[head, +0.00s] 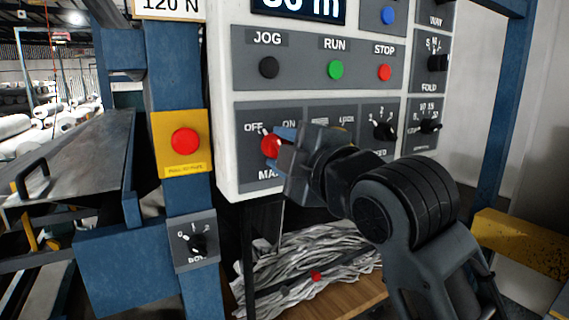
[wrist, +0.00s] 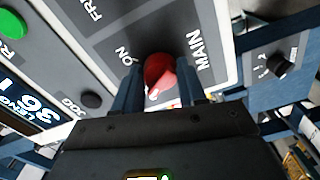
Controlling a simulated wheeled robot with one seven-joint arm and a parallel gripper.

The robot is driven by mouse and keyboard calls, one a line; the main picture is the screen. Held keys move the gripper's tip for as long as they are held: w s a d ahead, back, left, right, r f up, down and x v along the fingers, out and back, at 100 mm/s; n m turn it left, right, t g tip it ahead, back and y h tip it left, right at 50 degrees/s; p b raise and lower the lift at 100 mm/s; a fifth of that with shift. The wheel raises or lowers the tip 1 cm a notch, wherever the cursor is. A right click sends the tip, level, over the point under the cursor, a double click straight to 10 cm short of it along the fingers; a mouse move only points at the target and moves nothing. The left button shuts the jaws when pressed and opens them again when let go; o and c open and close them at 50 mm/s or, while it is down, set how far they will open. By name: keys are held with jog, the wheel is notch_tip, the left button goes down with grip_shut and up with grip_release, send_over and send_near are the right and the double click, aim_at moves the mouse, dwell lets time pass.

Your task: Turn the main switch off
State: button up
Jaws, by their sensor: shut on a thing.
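The main switch is a red knob (head: 269,147) on the lower left of the control panel, between OFF and ON labels and above the MAIN label. It also shows in the wrist view (wrist: 158,71). My gripper (head: 280,142) reaches it from the right and is shut on it. In the wrist view the two blue fingers (wrist: 160,84) stand on either side of the knob. A white mark on the knob shows on its upper left, on the side of OFF. The wrist view shows ON and MAIN; OFF is hidden there.
Black JOG (head: 269,68), green RUN (head: 336,70) and red STOP (head: 384,72) buttons sit above. A black selector (head: 385,130) is right of my gripper. A red emergency button (head: 185,141) on a yellow plate and another selector (head: 196,243) are left.

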jog(key=shift+n+b, duration=0.75)
jog(key=shift+n, duration=0.65)
jog(key=o, duration=1)
jog(key=shift+o, duration=0.2)
jog(key=shift+s, duration=0.1)
jog(key=b+v, duration=0.1)
jog(key=v, duration=0.6)
jog(key=shift+s+d, duration=0.2)
jog(key=shift+s, duration=0.05)
